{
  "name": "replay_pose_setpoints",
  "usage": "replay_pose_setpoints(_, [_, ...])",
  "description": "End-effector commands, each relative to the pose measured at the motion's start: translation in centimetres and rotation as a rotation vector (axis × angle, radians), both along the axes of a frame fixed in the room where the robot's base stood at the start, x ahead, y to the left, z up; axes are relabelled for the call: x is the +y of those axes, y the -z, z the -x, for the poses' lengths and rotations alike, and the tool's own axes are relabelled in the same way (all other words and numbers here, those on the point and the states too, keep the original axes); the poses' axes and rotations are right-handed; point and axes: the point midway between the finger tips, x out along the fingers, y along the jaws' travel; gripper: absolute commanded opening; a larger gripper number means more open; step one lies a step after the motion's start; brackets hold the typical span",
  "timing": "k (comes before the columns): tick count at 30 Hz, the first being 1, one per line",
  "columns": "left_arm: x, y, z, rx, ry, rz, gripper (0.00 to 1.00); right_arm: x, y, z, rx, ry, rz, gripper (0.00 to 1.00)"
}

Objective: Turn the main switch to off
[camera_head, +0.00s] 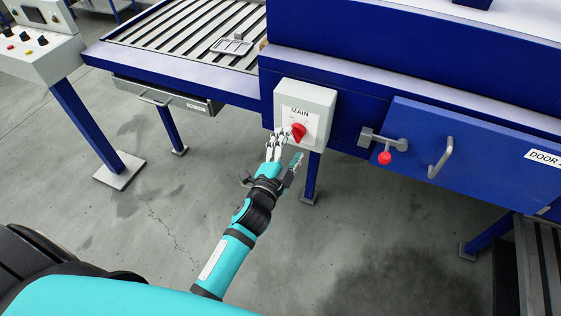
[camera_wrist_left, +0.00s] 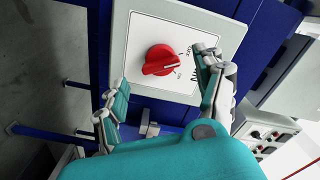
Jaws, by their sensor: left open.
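The main switch is a red rotary knob (camera_head: 299,132) on a white plate marked MAIN, on a light grey box (camera_head: 318,97) fixed to the blue machine frame. In the left wrist view the red knob (camera_wrist_left: 160,60) shows between and beyond the fingers, with a white pointer line toward small marks whose text I cannot read for sure. My left gripper (camera_head: 284,151) is open just in front of and below the box, with one finger on each side of the knob's line. In the wrist view the open fingers (camera_wrist_left: 165,90) appear apart from the knob. My right gripper is not in view.
A blue door panel with a grey handle (camera_head: 441,158) and a latch with a red ball (camera_head: 385,158) is right of the box. A drawer (camera_head: 170,95) is at left under the slatted table. A control console (camera_head: 35,50) stands far left. The floor below is clear.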

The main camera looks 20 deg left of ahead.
Motion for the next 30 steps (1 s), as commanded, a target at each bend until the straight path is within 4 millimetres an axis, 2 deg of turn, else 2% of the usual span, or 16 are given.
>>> replay_pose_setpoints(1, [0.1, 0.1, 1.4, 0.003, -0.002, 0.001, 0.70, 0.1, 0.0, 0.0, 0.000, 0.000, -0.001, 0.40])
replay_pose_setpoints(6, [0.2, 0.1, 4.9, 0.003, -0.002, 0.001, 0.70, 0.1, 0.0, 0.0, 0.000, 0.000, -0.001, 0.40])
replay_pose_setpoints(12, [0.3, 0.0, 7.4, 0.002, -0.001, 0.002, 0.70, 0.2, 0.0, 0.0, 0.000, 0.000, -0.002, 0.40])
replay_pose_setpoints(17, [0.3, 0.0, 7.9, 0.001, -0.001, 0.001, 0.70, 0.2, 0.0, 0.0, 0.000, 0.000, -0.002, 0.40])
replay_pose_setpoints(30, [0.3, 0.0, 7.9, 0.001, -0.001, 0.001, 0.70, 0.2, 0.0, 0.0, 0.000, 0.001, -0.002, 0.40])
